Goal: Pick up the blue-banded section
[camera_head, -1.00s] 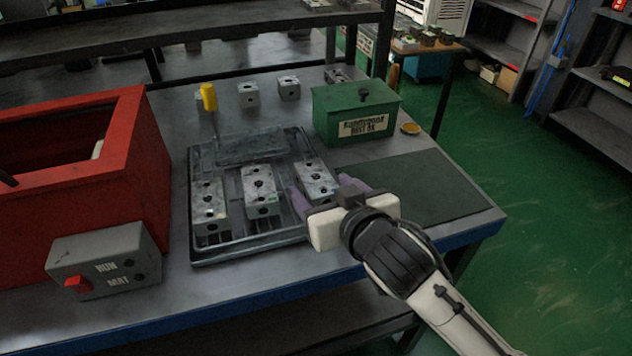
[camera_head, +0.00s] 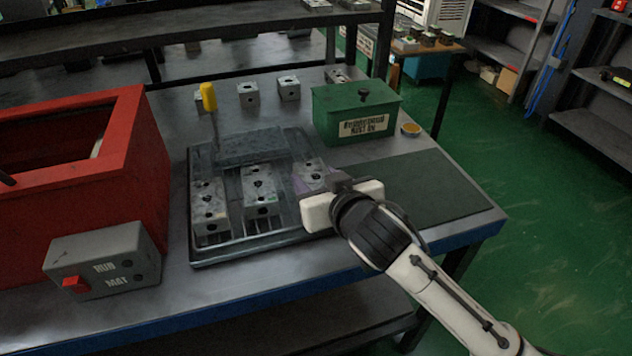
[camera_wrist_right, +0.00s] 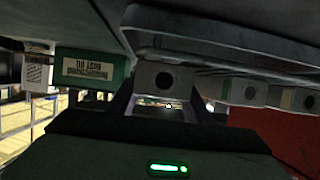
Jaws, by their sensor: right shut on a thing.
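Three grey valve blocks with dark holes stand in the black tray (camera_head: 245,250): a left block (camera_head: 209,213), a middle block (camera_head: 259,184) and a right block (camera_head: 313,165). My right gripper (camera_head: 313,182) is shut on the right block, and its fingers and palm hide the front part of it. In the right wrist view this block (camera_wrist_right: 150,78) shows one round hole between the two fingers (camera_wrist_right: 162,103). I cannot make out a blue band on any block. My left gripper is not in view.
A green lidded box (camera_head: 340,112) stands behind the tray. A red bin (camera_head: 140,150) and a grey switch box (camera_head: 110,258) are at the left. A yellow-handled tool (camera_head: 208,97) and small grey blocks (camera_head: 248,95) sit at the back. The dark mat (camera_head: 430,185) is clear.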

